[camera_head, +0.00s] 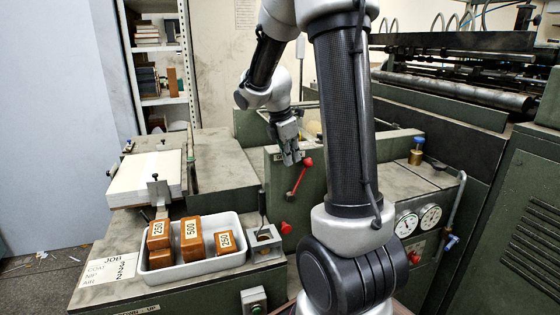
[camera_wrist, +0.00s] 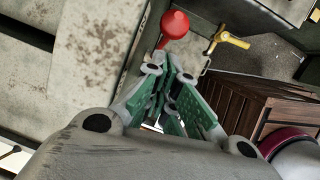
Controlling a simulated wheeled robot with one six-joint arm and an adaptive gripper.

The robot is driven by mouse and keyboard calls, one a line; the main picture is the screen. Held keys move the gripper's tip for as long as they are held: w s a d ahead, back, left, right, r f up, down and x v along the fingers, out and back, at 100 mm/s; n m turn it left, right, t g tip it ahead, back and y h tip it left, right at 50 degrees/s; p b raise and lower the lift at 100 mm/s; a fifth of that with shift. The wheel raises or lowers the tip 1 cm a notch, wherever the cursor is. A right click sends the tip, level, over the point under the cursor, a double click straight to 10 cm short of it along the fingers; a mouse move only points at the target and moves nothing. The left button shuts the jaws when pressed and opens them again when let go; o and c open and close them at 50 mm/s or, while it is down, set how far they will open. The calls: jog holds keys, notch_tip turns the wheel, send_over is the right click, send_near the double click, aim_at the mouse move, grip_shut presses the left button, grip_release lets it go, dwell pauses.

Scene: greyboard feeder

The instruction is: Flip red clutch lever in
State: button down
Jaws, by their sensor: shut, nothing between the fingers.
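The red clutch lever (camera_head: 298,177) is on the front of the green machine, in the middle of the head view. Its red knob (camera_head: 307,162) is at the upper end and the arm slants down to the left. My gripper (camera_head: 290,160) is just left of the knob, pointing down, shut and empty. In the wrist view, the red knob (camera_wrist: 175,24) is just beyond the tips of my shut gripper (camera_wrist: 177,65). I cannot tell whether they touch. The lower part of the lever is hidden in the wrist view.
A white tray (camera_head: 195,264) with brown weight blocks stands on the bench at front left, beside a paper stack (camera_head: 148,172). A second red knob (camera_head: 286,228) sits lower on the panel. Gauges (camera_head: 406,225) are at right. A yellow handle (camera_wrist: 232,40) is near the knob in the wrist view.

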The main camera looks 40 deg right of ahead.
jog(key=shift+s+d, duration=0.25)
jog(key=shift+d, duration=0.5)
jog(key=shift+s+d, duration=0.2)
jog(key=shift+d, duration=0.5)
jog(key=a+v, duration=0.1)
jog(key=v, duration=1.2)
jog(key=shift+f, duration=0.15)
